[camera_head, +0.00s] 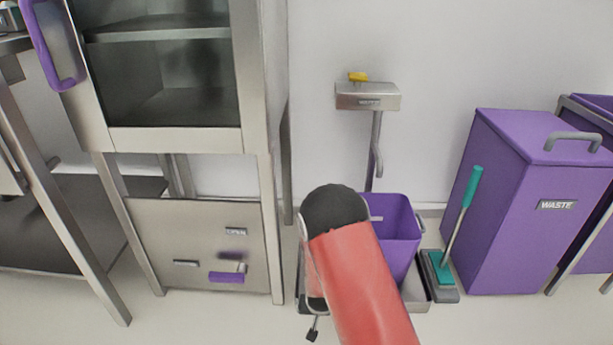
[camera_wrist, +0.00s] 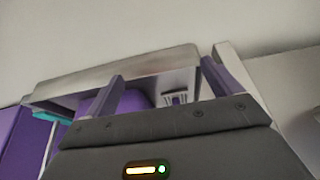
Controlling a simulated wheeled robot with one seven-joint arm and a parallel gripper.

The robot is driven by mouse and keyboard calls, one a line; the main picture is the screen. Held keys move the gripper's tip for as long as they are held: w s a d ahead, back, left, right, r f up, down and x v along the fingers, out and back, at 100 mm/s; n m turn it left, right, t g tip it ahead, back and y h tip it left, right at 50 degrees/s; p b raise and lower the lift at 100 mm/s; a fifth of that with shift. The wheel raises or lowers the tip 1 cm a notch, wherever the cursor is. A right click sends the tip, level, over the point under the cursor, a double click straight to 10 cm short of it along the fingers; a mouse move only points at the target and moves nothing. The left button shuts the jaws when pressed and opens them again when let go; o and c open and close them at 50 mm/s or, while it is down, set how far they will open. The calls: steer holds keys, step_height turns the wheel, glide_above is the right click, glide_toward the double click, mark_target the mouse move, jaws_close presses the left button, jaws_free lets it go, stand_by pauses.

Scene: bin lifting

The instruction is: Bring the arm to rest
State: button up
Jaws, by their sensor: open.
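My arm crosses the lower middle of the head view as a red link with a dark rounded joint. My gripper is not clearly visible there. In the wrist view, my gripper (camera_wrist: 162,72) is open, its two fingers standing well apart with nothing seen held between them. A purple bin (camera_head: 400,237) stands on a low metal base at the foot of a post, partly hidden behind my arm. In the wrist view, a purple surface shows beyond the fingers under a pale metal edge; I cannot tell for sure which thing it is.
A metal cabinet (camera_head: 178,140) with a glass-fronted upper part stands left. The metal post carries a small head (camera_head: 368,96) with a yellow item (camera_head: 358,76) on top. A teal-handled brush (camera_head: 461,213) and a lidded purple waste bin (camera_head: 520,240) stand right. Floor is bare in front.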

steer(key=s+d+r+p, duration=0.2)
steer(key=r, duration=0.9)
steer(key=s+d+r+y+p, duration=0.1)
steer(key=r+p, duration=0.1)
steer(key=r, duration=0.9)
steer(key=s+d+r+p, duration=0.2)
steer(key=r, duration=0.9)
steer(key=s+d+r+p, duration=0.2)
steer(key=s+d+r, duration=0.1)
steer(key=s+r, duration=0.6)
steer(key=s+d+r+t+h+p, duration=0.1)
steer(key=s+d+r+p, duration=0.1)
steer(key=s+r, duration=0.8)
steer(key=shift+s+d+r+n+p, duration=0.2)
steer(key=shift+s+d+n+p, duration=0.15)
steer(key=shift+s+d, duration=0.5)
